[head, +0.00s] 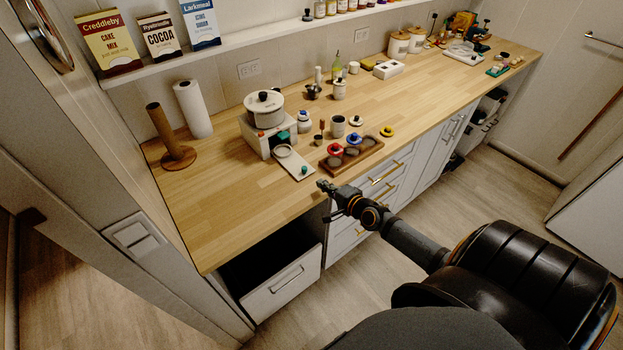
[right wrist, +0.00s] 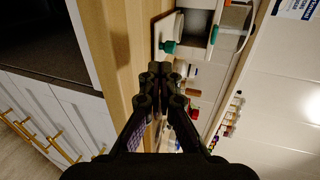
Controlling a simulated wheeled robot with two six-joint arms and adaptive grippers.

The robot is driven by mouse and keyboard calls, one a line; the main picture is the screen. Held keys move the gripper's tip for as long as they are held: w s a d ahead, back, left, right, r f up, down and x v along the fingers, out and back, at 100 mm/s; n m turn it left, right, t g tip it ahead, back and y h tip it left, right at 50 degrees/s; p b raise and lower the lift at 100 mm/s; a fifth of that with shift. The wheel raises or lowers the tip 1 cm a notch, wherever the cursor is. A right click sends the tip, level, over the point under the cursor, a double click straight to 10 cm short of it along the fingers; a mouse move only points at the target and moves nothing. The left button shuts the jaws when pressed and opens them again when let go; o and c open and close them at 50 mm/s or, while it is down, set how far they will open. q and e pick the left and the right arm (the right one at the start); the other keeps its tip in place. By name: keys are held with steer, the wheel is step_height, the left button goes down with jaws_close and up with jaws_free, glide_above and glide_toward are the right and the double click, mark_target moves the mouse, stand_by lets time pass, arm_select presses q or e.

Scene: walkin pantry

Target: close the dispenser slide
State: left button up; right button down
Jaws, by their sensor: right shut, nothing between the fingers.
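The dispenser (head: 259,136) is a white box with a round lidded tub on top, standing on the wooden counter. Its flat slide (head: 296,165) sticks out from the front, with a round cup ring on it and a green knob (head: 304,170) at the outer end. The slide and its green knob (right wrist: 168,46) also show in the right wrist view, just ahead of my fingertips. My right gripper (head: 325,186) is shut and empty, by the counter's front edge, to the right of the knob and apart from it. My left gripper is not in view.
A wooden tray (head: 352,160) with coloured-lid jars lies to the right of the slide. A cup (head: 338,126) and small jars stand behind it. A paper roll (head: 193,109) and a wooden holder stand left. The counter's front left is clear.

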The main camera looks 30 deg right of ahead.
glide_toward(300, 169)
steer(key=shift+w+a+f, duration=0.1)
steer(key=shift+w+f, duration=0.05)
steer(key=shift+w, duration=1.2)
steer(key=w+b, duration=0.1)
steer(key=w, duration=0.3)
steer(key=w+b, duration=0.1)
steer(key=w, duration=0.2)
steer(key=shift+a+f+b, duration=0.15)
steer(key=shift+a+b, duration=0.15)
steer(key=shift+s+r, duration=0.15)
steer(key=shift+r, duration=0.1)
steer(key=shift+f, duration=0.1)
